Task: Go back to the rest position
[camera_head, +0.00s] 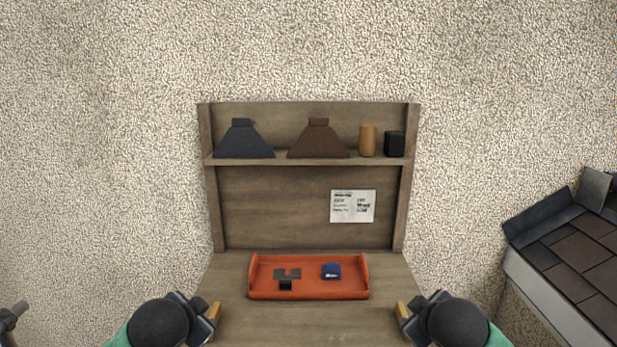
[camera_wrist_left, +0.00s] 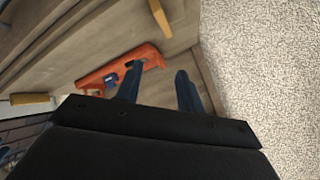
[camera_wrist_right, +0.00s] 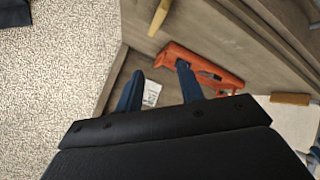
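My left gripper (camera_head: 212,311) is at the lower left of the bench in the head view. Its two fingers (camera_wrist_left: 158,92) stand apart with nothing between them in the left wrist view. My right gripper (camera_head: 405,311) is at the lower right of the bench. Its fingers (camera_wrist_right: 160,92) also stand apart and empty in the right wrist view. Both grippers are in front of and to either side of the orange tray (camera_head: 260,293), touching nothing that I can see.
The tray on the wooden bench (camera_head: 300,325) holds a dark bracket-like piece (camera_head: 287,276) and a blue item (camera_head: 331,270). The shelf (camera_head: 280,158) above bears two hoods, a tan cylinder (camera_head: 368,140) and a black block (camera_head: 395,143). A tiled roof section (camera_head: 575,260) stands at the right.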

